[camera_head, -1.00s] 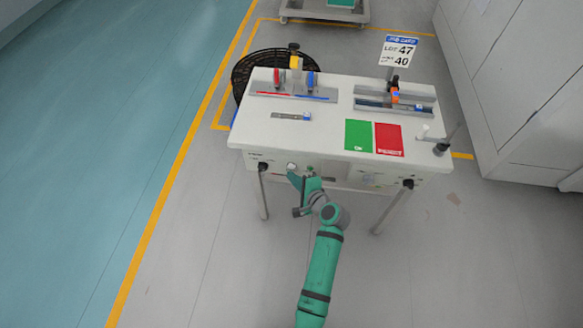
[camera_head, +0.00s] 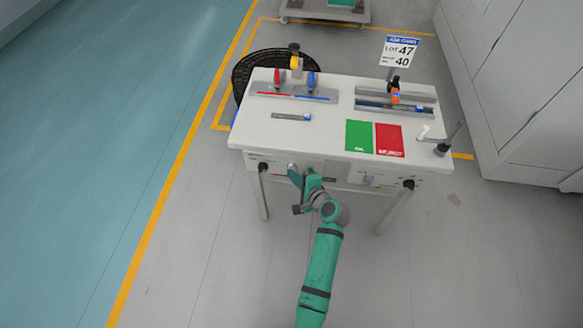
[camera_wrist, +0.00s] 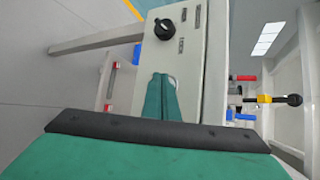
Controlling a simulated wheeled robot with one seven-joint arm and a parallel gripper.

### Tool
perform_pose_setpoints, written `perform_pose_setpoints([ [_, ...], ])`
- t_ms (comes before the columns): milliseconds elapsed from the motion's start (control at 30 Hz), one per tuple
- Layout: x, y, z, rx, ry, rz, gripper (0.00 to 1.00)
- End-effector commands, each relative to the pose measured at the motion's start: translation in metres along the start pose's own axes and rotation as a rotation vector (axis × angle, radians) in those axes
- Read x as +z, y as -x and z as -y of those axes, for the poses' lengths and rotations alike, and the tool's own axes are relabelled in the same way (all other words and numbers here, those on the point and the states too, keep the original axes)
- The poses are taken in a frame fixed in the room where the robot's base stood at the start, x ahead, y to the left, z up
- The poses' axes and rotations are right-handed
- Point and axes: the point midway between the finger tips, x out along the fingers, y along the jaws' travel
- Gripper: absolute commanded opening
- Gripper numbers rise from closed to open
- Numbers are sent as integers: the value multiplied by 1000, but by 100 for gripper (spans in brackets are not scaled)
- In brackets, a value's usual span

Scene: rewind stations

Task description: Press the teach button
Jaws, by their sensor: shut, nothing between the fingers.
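The rewind station is a white table; its front panel (camera_wrist: 192,50) fills the middle of the wrist view. My gripper (camera_wrist: 160,77) is shut and empty, its green fingertips at the panel. A pale round part (camera_wrist: 173,80) shows just beside the tips and is mostly hidden by them. I cannot tell if it is the teach button or if the tips touch it. A black knob (camera_wrist: 164,29) sits on the panel farther along. In the head view my gripper (camera_head: 293,170) is at the left part of the table's front panel (camera_head: 325,172).
A green mat (camera_head: 359,136) and a red mat (camera_head: 389,140) lie on the tabletop. Small fixtures with red and blue parts (camera_head: 293,90) stand at the back. A black basket (camera_head: 240,75) is behind the table. Grey cabinets (camera_head: 530,90) stand at the right. Floor is clear at left.

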Motion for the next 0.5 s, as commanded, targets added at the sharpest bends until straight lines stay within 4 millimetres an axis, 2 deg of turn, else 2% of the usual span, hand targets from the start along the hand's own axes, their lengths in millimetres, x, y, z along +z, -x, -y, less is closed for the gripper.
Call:
perform_pose_setpoints([
  [500,-4,-2,2,-1,-1,-3,0],
])
